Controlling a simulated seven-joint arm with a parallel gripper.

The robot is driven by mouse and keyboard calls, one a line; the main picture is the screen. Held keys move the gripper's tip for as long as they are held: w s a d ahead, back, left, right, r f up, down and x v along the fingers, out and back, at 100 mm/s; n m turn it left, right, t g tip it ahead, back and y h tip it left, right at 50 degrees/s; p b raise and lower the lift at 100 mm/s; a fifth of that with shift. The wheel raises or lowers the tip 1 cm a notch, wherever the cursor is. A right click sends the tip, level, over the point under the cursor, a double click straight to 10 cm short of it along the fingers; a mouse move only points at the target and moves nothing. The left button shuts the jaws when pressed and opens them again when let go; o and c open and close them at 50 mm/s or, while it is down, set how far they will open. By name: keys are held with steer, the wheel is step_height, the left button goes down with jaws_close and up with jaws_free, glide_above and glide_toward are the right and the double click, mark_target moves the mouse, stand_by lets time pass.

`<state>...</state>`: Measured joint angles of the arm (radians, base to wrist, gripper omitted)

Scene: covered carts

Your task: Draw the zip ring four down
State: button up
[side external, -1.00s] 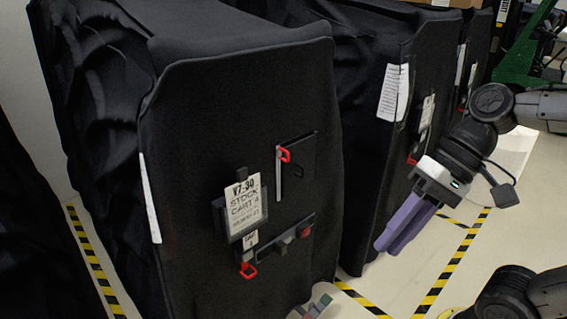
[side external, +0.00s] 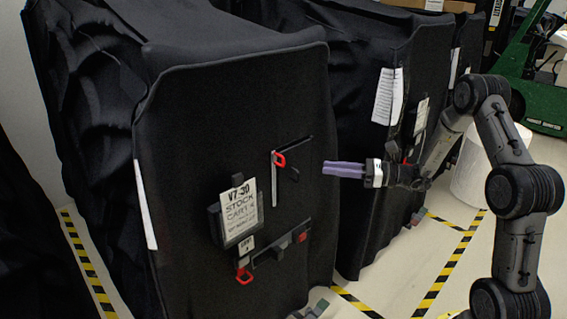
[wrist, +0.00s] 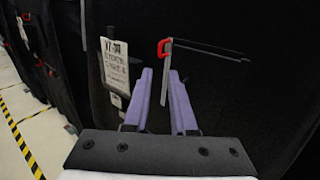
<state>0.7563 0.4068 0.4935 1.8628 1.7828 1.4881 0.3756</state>
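The red zip ring (side external: 279,160) hangs at the top of a short pale vertical zip (side external: 274,190) on the black cover of the near cart. In the wrist view, the ring (wrist: 164,47) shows just beyond my fingertips, with the zip strip (wrist: 167,75) seen between them. My gripper (side external: 325,168) has two purple fingers, level and pointing at the cover, right of the ring and apart from it. In the wrist view, my gripper (wrist: 161,72) shows a gap between its fingers and holds nothing.
A stock cart label (side external: 238,210) hangs left of the zip. A second red ring (side external: 244,277) sits lower left, and a dark bar with a red end (side external: 301,238) is below. Another covered cart (side external: 350,120) stands behind. Yellow-black tape (side external: 435,285) marks the floor.

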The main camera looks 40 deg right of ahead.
mark_target(284, 163)
steer(key=x, duration=1.3)
steer(key=shift+w+a+r, duration=0.1)
steer(key=shift+w+a, duration=0.1)
steer(key=shift+w, duration=0.1)
jaws_close()
stand_by(0.9)
